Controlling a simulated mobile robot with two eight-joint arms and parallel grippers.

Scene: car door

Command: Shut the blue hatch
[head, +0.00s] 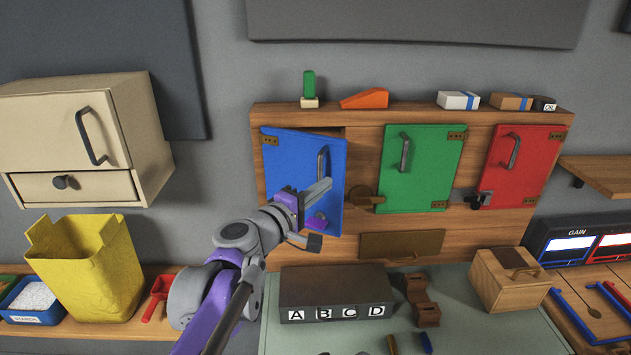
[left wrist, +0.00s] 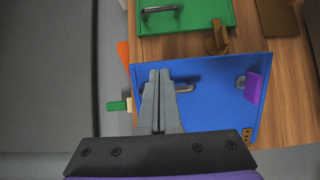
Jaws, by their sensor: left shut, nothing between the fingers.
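The blue hatch (head: 285,160) is at the left end of the wooden cabinet, hinged on its left side. It stands ajar, its free right edge out from the cabinet front. It has a grey bar handle (head: 323,163) and a purple catch (head: 317,222) low on its free side. My left gripper (head: 326,186) is shut and empty, in front of the hatch just below the handle. In the left wrist view the closed fingertips (left wrist: 159,74) overlap the blue panel (left wrist: 215,105) beside the handle; I cannot tell whether they touch. My right gripper is not in view.
A green hatch (head: 417,165) and a red hatch (head: 522,165) are to the right, both looking closed. A brown turn latch (head: 366,195) sits between blue and green. A dark letter box (head: 337,292) stands below. A cream cabinet (head: 85,135) and yellow bin (head: 85,270) are left.

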